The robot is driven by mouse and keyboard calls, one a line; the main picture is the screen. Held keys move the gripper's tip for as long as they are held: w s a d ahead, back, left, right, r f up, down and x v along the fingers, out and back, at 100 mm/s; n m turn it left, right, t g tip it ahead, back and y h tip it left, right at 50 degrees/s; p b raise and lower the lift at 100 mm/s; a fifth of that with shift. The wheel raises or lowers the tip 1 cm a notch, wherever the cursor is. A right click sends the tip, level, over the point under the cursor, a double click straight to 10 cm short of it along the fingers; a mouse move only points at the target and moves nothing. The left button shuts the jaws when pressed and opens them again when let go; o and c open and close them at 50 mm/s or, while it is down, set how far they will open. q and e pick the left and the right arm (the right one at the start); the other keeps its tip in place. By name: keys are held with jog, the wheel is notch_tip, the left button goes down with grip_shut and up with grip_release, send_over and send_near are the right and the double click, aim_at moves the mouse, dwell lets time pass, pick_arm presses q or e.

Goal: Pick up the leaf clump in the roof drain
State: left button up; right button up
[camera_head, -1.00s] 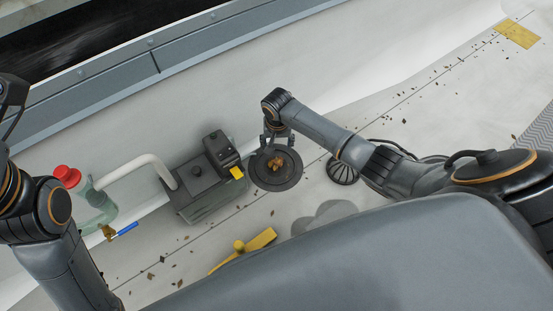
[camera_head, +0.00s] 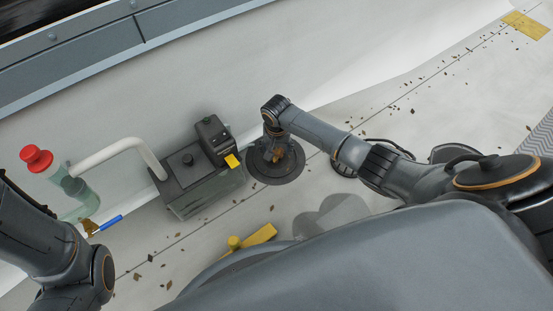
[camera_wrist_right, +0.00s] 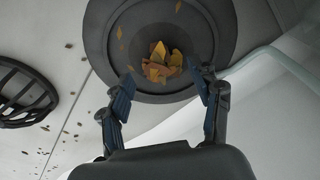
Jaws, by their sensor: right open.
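The leaf clump (camera_wrist_right: 160,64), yellow and brown leaves, sits in the round dark roof drain (camera_wrist_right: 101,38). In the head view the drain (camera_head: 290,172) lies right of the grey box, and my arm mostly hides the clump (camera_head: 277,155). My right gripper (camera_wrist_right: 164,82) is open and empty, pointing at the drain. Its two fingers show on the near left and near right of the clump, and I see no contact. In the head view the right gripper (camera_head: 271,147) is over the drain. My left arm shows at the left, but its gripper is not in view.
A dark domed strainer (camera_wrist_right: 22,95) lies beside the drain. A grey box (camera_head: 200,188) with a white pipe (camera_head: 118,148) stands left of it in the head view. A red-capped bottle (camera_head: 75,188) and a yellow tool (camera_head: 252,240) are nearby. Loose leaves litter the roof.

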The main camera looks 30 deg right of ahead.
notch_tip(320, 180, down, 2)
jog(key=shift+w+f+b, duration=0.1)
jog(key=shift+f+b, duration=0.05)
jog(key=shift+b, duration=0.5)
jog(key=shift+d, duration=0.1)
jog(key=shift+c, duration=0.2)
jog(key=c, duration=0.9)
